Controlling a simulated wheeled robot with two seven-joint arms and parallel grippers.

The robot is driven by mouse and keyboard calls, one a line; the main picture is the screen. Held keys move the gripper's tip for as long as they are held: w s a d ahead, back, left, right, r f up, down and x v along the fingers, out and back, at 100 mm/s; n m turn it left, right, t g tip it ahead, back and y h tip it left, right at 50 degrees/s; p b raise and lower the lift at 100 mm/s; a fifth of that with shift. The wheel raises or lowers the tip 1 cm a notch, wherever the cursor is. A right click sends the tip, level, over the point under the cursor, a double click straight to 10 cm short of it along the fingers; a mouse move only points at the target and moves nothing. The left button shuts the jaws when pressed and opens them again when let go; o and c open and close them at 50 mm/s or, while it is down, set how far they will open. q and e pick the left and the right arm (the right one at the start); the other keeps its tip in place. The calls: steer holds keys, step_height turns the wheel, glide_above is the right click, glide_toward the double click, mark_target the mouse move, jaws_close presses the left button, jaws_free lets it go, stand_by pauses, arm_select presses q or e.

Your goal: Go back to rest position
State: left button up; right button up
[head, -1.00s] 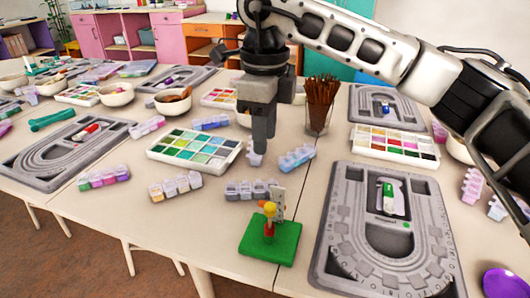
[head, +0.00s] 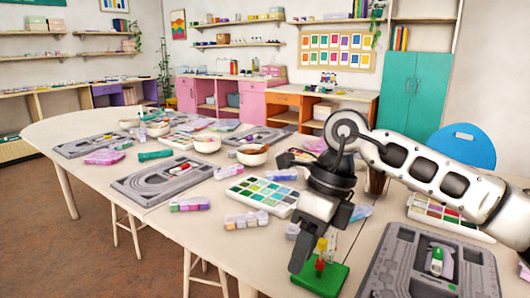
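My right gripper (head: 306,250) hangs from the white and black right arm over the front of the table, fingers pointing down. It stands in front of part of the green base (head: 328,277) with its red and yellow peg figure (head: 321,254); I cannot tell whether they touch. No object shows held in it. How far the fingers are apart is not clear from this angle. My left gripper is not in view.
A grey bead board (head: 385,270) lies at the right, another (head: 150,190) at the left. A paint-coloured bead tray (head: 262,207), small bead boxes (head: 247,221) and bowls (head: 207,144) cover the table between. A blue chair (head: 463,145) stands behind.

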steer(key=s+a+r+m+g+y+p, duration=0.1)
steer(key=s+a+r+m+g+y, duration=0.1)
steer(key=s+a+y, duration=0.45)
steer(key=s+a+r+m+g+y+p, duration=0.1)
steer(key=s+a+r+m+g+y, duration=0.25)
steer(key=a+y, duration=0.5)
steer(key=w+d+m+t+y+p, duration=0.1)
steer(key=w+d+m+t+y, duration=0.15)
steer(key=m+t, duration=0.65)
steer(key=w+d+m+t+y+p, duration=0.1)
steer(key=w+d+m+t, duration=0.25)
steer(key=m+t, duration=0.6)
steer(key=w+d+f+m+t+h, duration=0.2)
steer(key=d+f+m+t+h, duration=0.65)
steer(key=m, duration=0.45)
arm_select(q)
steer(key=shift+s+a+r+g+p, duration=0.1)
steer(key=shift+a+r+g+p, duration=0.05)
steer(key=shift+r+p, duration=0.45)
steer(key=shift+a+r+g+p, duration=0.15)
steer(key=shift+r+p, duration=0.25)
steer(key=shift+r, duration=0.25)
arm_select(e)
steer(key=s+d+f+m+g+h, duration=0.4)
steer(key=s+f+h, duration=0.1)
steer(key=f, duration=0.4)
steer(key=s+d+f+m+g+h, duration=0.4)
steer(key=s+f+m+g+h, duration=0.1)
steer(key=s+f, duration=0.3)
steer(key=shift+f, duration=0.9)
